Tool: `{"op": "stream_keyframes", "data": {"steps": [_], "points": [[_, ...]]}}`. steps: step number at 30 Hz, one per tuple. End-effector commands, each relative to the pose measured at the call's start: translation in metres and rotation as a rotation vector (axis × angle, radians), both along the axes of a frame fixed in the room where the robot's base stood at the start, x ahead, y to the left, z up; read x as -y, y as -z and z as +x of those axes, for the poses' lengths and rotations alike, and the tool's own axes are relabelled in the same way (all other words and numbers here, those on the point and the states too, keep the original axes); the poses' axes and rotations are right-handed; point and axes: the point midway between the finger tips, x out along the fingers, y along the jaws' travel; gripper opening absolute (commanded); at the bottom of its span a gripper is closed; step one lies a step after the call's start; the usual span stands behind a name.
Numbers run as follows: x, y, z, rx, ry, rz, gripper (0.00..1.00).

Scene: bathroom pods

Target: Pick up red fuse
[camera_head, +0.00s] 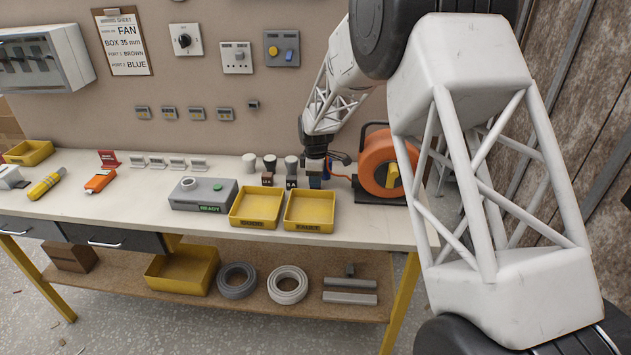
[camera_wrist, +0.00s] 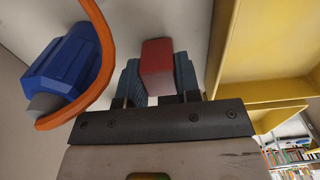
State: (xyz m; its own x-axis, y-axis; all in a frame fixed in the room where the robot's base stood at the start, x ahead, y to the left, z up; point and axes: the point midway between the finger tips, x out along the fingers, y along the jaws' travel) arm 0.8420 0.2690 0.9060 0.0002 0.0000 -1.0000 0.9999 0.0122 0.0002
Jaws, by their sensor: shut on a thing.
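The red fuse (camera_wrist: 157,62) shows in the wrist view as a red block between the two dark blue-grey finger pads of my gripper (camera_wrist: 158,82). My gripper is shut on it, with a finger on each side. In the head view my gripper (camera_head: 315,176) points down over the back right of the workbench, just behind the right yellow tray and left of the orange cable reel. I cannot make out the red fuse in the head view; my gripper hides it. Whether the fuse touches the bench is unclear.
A blue plug (camera_wrist: 62,72) with an orange cable (camera_wrist: 105,45) lies close left of my gripper in the wrist view. Yellow trays (camera_head: 256,222) (camera_head: 309,226) stand at the bench front. The orange reel (camera_head: 380,163) is close right. Small labelled blocks (camera_head: 267,179) stand left of my gripper.

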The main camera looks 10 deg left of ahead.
Motion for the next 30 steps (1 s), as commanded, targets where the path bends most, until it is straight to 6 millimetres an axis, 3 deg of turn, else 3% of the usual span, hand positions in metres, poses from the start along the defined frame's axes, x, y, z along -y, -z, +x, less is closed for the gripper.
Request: {"op": "stream_keyframes", "data": {"steps": [18, 30], "points": [[0.000, -0.080, 0.000, 0.001, 0.000, 0.000, 0.09], [0.000, -0.094, 0.000, 0.000, 0.000, 0.000, 0.09]]}}
